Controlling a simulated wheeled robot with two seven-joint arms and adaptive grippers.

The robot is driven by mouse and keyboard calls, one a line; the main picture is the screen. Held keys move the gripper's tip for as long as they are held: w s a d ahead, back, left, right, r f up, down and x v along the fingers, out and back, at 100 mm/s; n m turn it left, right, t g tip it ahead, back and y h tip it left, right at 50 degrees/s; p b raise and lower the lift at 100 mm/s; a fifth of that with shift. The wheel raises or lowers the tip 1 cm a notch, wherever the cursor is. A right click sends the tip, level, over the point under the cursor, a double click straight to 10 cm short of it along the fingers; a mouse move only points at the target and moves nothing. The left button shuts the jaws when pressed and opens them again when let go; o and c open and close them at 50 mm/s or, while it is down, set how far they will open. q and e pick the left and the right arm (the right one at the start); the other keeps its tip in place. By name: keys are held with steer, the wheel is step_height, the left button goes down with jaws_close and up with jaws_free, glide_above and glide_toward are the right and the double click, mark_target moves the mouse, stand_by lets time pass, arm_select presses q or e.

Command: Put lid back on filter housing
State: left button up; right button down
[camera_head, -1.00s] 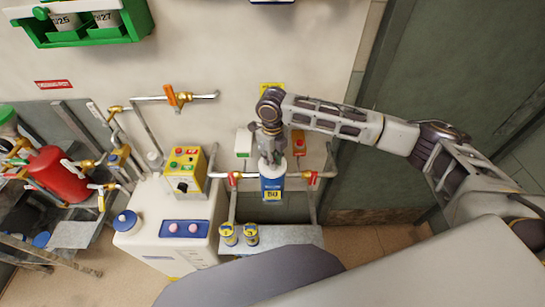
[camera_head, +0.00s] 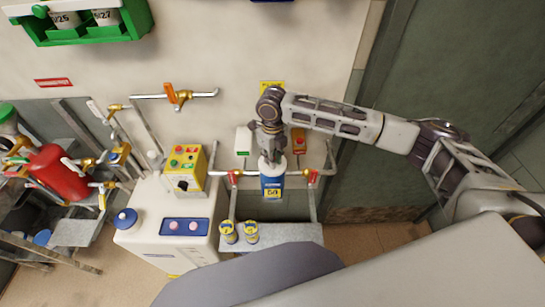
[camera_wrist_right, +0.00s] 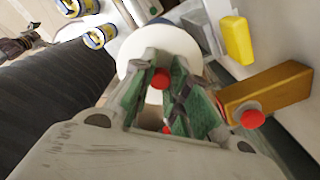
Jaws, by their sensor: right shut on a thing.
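The filter housing (camera_head: 272,188) is a blue upright cylinder with a yellow-and-white label, between two red-handled valves on the wall pipe. The white round lid (camera_head: 272,166) is directly above it, in line with its top. I cannot tell whether it is fully seated or slightly raised. My right gripper (camera_head: 270,155) comes down from above and is shut on the lid. In the right wrist view the green-padded fingers of the gripper (camera_wrist_right: 163,88) close over the white lid (camera_wrist_right: 135,52), which hides the housing below. My left gripper is not in view.
Red-handled valves (camera_head: 234,178) and (camera_head: 312,177) flank the housing closely. Two yellow-and-blue cans (camera_head: 228,232) and (camera_head: 251,232) stand on the grey shelf below. A white cabinet (camera_head: 150,225) with a yellow control box (camera_head: 186,170) stands to the left.

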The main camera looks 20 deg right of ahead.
steer(key=shift+p, duration=0.9)
stand_by(1.3)
steer(key=shift+f+p, duration=0.15)
steer(key=shift+p, duration=0.75)
stand_by(1.9)
stand_by(0.3)
steer(key=c, duration=1.3)
jaws_free()
steer(key=shift+o, duration=0.2)
steer(key=o, duration=0.4)
steer(key=shift+o, duration=0.2)
